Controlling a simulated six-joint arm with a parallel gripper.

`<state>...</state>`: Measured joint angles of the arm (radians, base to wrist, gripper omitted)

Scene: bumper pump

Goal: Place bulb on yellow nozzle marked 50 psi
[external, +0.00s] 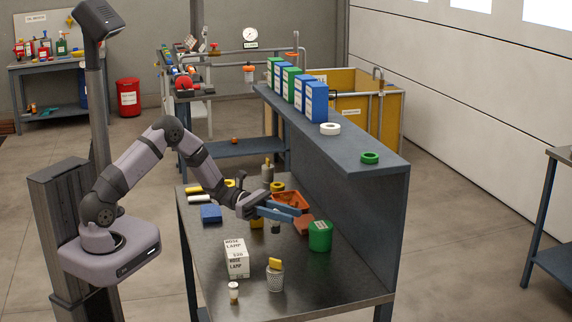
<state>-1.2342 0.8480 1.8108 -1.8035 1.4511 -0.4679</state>
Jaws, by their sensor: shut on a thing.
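A yellow piece (257,222) is partly hidden behind my gripper, and another (275,263) sticks out of a mesh cup. No 50 psi marking is legible, so I cannot identify the nozzle.
A white "hose lamp" box (237,260) stands left of the mesh cup (275,280). A green can (320,237), orange tray (292,201) and blue block (211,214) surround my gripper. A raised shelf (345,150) bounds the right side. The bench's front right is clear.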

